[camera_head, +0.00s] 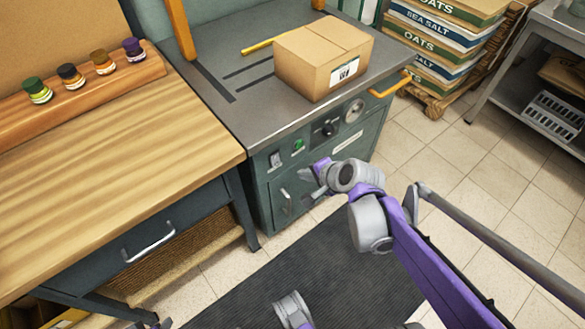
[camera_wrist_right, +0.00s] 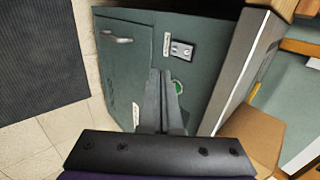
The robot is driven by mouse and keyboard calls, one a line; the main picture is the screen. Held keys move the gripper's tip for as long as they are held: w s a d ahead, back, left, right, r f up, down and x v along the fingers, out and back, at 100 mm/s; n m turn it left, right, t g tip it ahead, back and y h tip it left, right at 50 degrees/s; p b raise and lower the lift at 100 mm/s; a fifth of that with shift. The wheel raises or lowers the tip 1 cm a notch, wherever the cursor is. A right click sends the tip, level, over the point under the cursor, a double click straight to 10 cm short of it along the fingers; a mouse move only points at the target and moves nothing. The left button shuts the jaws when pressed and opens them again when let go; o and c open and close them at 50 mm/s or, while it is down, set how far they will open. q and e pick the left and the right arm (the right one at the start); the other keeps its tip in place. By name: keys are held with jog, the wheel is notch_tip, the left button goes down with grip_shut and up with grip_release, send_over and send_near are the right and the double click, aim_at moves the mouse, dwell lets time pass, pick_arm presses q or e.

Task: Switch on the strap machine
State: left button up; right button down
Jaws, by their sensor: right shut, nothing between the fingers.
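The strap machine (camera_head: 258,112) is a grey-green cabinet with a metal top. Its front panel carries a rocker switch (camera_head: 276,159), a green button (camera_head: 299,146), a black knob (camera_head: 327,130) and a round gauge (camera_head: 354,111). My right gripper (camera_head: 306,175) is shut and empty, in front of the cabinet and below the button in the head view. In the right wrist view its fingers (camera_wrist_right: 160,74) point at the panel, with the green button (camera_wrist_right: 177,86) just right of them and the switch (camera_wrist_right: 181,50) beyond. Contact cannot be told.
A cardboard box (camera_head: 318,62) sits on the machine top. A wooden bench (camera_head: 110,150) with several small jars stands left. Stacked sacks (camera_head: 436,45) and a metal shelf (camera_head: 560,20) are at the back right. A dark mat (camera_head: 320,265) covers the floor in front.

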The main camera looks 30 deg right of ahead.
aim_at(275, 160)
jog(key=w+r+b+x, duration=0.1)
jog(key=b+x, duration=0.4)
jog(key=x, duration=0.7)
jog(key=shift+w+r, duration=0.2)
jog(key=shift+w, duration=0.35)
jog(key=shift+a, duration=0.1)
jog(key=shift+w+f, duration=0.1)
jog(key=shift+w, duration=0.1)
